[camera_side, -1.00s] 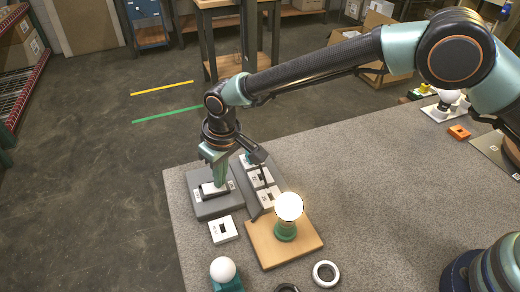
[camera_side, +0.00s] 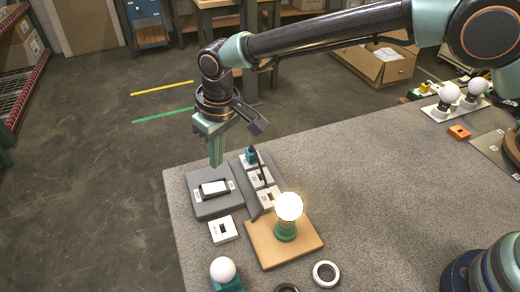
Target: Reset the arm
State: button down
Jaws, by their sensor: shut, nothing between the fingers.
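My gripper (camera_side: 216,160) points down above the grey pad (camera_side: 220,207) at the left of the table. It is shut and empty, apart from everything below it. On the pad lies a dark device with a white top (camera_side: 214,188). A lit bulb (camera_side: 289,206) stands upright in a green base (camera_side: 285,231) on a wooden board (camera_side: 312,240), to the right of the pad.
White switch-like blocks (camera_side: 260,178) line a grey strip beside the pad, and another white block (camera_side: 223,230) lies in front. A white globe bulb (camera_side: 222,269), a white ring (camera_side: 326,274), an orange block (camera_side: 459,132) and spare bulbs (camera_side: 449,92) stand around. The table's right middle is clear.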

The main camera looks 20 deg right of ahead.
jog(key=shift+r, duration=0.25)
jog(key=d+r+m+t, duration=0.1)
jog(key=d+r, duration=0.6)
jog(key=d, duration=0.3)
jog(key=d+r+m+t, duration=0.1)
jog(key=d+r+m, duration=0.1)
jog(key=d+r, duration=0.65)
jog(key=s+d+m+t, duration=0.1)
jog(key=s+d, duration=0.6)
jog(key=d, duration=0.2)
jog(key=s+d+m+t+h, duration=0.1)
jog(key=s+d+m, duration=0.1)
jog(key=s+d, duration=0.5)
jog(key=d+f, duration=0.1)
jog(key=d, duration=0.1)
jog(key=shift+s+d, duration=0.2)
jog(key=shift+d, duration=0.2)
